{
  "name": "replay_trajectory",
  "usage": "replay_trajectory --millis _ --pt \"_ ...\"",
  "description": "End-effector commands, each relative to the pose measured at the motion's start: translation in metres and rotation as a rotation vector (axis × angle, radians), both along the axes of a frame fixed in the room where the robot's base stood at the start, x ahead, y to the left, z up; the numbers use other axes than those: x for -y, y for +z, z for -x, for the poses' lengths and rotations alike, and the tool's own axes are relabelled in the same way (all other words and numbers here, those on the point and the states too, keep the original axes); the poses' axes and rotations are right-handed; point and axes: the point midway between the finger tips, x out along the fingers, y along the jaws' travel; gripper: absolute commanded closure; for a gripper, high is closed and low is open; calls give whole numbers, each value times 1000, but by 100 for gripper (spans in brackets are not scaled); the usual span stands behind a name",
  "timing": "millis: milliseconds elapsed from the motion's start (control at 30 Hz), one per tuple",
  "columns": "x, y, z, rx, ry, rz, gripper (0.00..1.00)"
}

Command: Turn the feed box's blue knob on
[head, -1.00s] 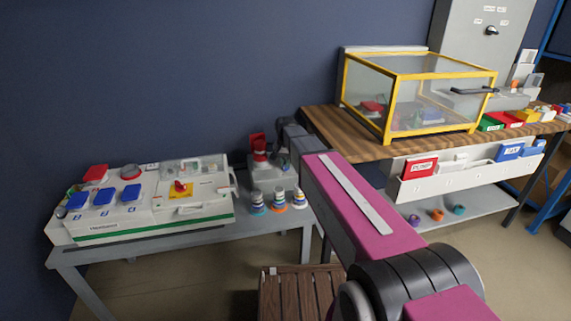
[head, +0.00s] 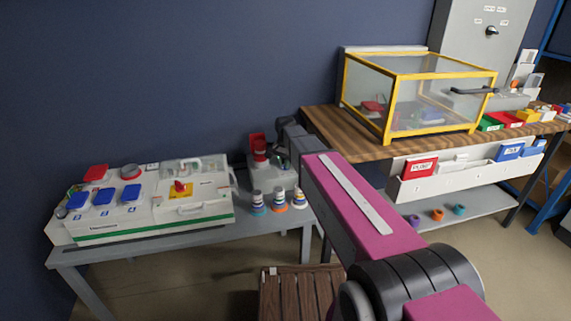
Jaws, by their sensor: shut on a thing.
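The small pale grey box (head: 266,177) at the right end of the grey table, with a raised red lid (head: 257,141) and a red part below it, looks like the feed box. My gripper (head: 281,160) is at the right part of its top, pointing down. It is small and dark here, and my arm partly covers it. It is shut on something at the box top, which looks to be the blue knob. The knob itself is hidden, so its turn position cannot be seen.
A larger white box (head: 190,208) with blue and red covers stands left on the grey table (head: 150,248). Several banded spools (head: 278,200) stand before the small box. A yellow-framed clear case (head: 420,95) sits on the wooden bench at right. A slatted brown crate (head: 290,295) is below.

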Motion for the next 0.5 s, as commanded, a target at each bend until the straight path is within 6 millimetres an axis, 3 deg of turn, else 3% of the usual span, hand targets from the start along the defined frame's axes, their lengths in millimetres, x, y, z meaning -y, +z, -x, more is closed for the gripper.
replay_trajectory --millis 33,67,100,133,500 --pt "0 0 0 1 -3 -1 100" --pt "0 0 0 1 -3 -1 78" --pt "0 0 0 1 -3 -1 64" --pt "0 0 0 1 -2 -1 62" --pt "0 5 0 1 0 0 62"
